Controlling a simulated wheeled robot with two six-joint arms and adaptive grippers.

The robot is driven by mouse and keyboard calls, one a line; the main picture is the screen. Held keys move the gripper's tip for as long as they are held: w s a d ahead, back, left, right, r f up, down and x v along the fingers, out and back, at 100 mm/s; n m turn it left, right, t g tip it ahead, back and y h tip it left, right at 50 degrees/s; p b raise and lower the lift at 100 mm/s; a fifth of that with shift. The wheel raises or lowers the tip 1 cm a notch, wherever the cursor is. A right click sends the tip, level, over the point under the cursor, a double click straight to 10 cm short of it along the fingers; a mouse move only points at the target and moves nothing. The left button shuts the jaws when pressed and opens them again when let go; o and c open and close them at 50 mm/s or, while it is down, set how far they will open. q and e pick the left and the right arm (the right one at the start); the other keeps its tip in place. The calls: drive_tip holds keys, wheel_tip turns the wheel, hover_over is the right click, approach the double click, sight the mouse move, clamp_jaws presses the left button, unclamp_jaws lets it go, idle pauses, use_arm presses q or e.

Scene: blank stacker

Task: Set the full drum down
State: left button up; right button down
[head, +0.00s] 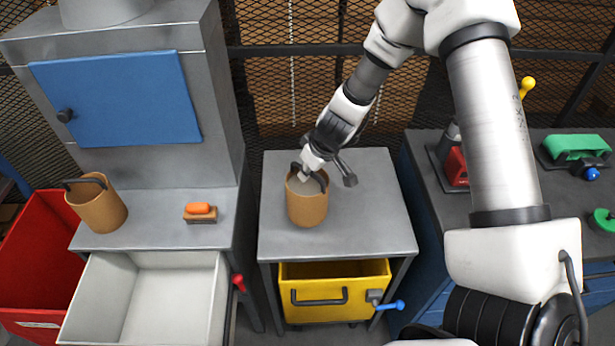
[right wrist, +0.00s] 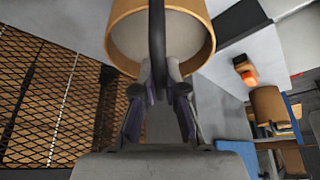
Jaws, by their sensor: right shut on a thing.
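A tan drum (head: 307,205) with a dark bail handle is upright over the grey top of the middle stand (head: 372,215). I cannot tell whether its base touches the top. My right gripper (head: 308,171) comes down from above and is shut on the handle. In the right wrist view the fingers close around the dark handle, with the drum (right wrist: 202,25) and its pale inside behind. A second tan drum (head: 98,207) with a handle stands on the ledge of the grey machine at left. How full either drum is cannot be told. My left gripper is out of view.
An orange-topped block (head: 201,210) lies on the machine ledge above an open white drawer (head: 140,300). A red bin (head: 35,262) is far left. A yellow drawer (head: 335,285) sits under the stand. A blue workbench is at right. The stand top is otherwise clear.

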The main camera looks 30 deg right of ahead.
sight(307, 192)
wheel_tip(307, 192, down, 3)
drive_tip(key=shift+w+r+b, duration=0.1)
drive_tip(key=shift+b, duration=0.9)
drive_tip(key=shift+r, duration=0.1)
drive_tip(key=c, duration=1.2)
unclamp_jaws()
